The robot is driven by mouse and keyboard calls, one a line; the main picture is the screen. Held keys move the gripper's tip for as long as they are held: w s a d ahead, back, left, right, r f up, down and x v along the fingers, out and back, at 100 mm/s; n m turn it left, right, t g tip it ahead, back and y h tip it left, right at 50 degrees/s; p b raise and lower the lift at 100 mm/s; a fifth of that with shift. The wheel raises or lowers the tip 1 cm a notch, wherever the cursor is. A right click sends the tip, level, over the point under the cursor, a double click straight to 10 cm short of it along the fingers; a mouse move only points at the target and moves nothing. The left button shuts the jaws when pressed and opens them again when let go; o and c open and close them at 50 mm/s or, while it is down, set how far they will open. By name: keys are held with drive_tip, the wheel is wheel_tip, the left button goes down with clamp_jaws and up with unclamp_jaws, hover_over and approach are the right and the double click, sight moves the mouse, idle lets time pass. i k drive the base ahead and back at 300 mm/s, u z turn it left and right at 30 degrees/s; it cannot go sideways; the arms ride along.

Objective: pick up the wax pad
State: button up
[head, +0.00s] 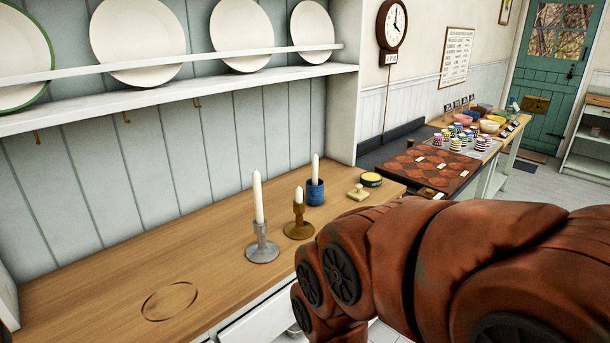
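A small pale yellow-green block with a knob on top (358,194) lies on the wooden counter, near its right end. It looks like the wax pad, though it is too small to be sure. A round yellow-green tin with a dark top (371,180) stands just behind it to the right. My rust-red arm fills the lower right of the head view, in front of the counter's edge. My gripper is out of view, so what it holds cannot be seen.
Left of the block stand a blue cup with a candle (315,191), a brass candlestick (299,225) and a taller silver candlestick (261,243). The left of the counter (120,285) is clear. A plate shelf (180,94) runs above.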

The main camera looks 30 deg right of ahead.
sight(357, 194)
drive_tip(key=z, duration=1.05)
